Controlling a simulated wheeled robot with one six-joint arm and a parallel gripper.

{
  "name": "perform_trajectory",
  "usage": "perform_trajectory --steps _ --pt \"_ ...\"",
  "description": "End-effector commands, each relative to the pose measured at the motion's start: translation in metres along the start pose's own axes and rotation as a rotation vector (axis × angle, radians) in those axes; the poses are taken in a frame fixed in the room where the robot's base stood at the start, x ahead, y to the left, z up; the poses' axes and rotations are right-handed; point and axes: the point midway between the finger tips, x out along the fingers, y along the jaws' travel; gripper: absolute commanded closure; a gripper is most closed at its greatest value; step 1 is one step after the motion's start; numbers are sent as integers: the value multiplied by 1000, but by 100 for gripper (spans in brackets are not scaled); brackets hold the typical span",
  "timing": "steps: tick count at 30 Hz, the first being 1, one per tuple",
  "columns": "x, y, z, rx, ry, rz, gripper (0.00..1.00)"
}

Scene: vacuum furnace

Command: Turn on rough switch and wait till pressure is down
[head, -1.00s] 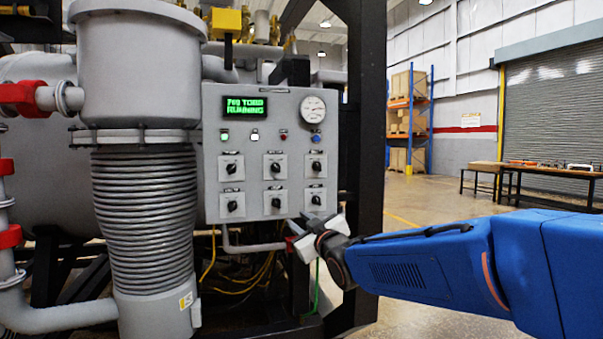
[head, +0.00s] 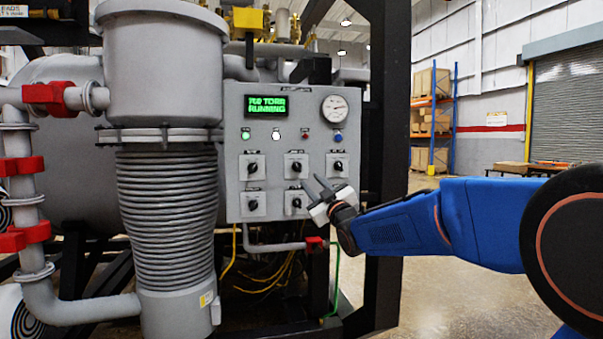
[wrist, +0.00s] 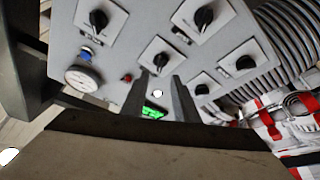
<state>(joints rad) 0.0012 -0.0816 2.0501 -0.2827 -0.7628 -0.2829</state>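The grey control panel (head: 272,170) carries two rows of black rotary switches, such as the top middle one (head: 296,166) and bottom left one (head: 253,205). Their labels are too small to read, so I cannot tell which is rough. The green display (head: 265,105) reads "TORR" and "RUNNING"; its number is blurred, seemingly in the seven hundreds.
A round gauge (head: 335,108) sits at the panel's top right, above a row of small lights and a blue button (head: 338,137). A ribbed grey column (head: 168,210) stands left of the panel. A black frame post (head: 388,170) stands right of it.

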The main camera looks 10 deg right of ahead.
Motion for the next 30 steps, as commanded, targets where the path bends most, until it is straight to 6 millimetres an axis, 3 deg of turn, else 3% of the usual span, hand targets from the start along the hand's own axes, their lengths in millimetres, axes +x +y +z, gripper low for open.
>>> perform_trajectory --steps 9,15,29,30 --pt "56 -1 1 1 0 0 73" --pt "80 0 0 0 0 0 73" --pt "91 0 0 0 -1 0 73" --pt "91 0 0 0 -1 0 80"
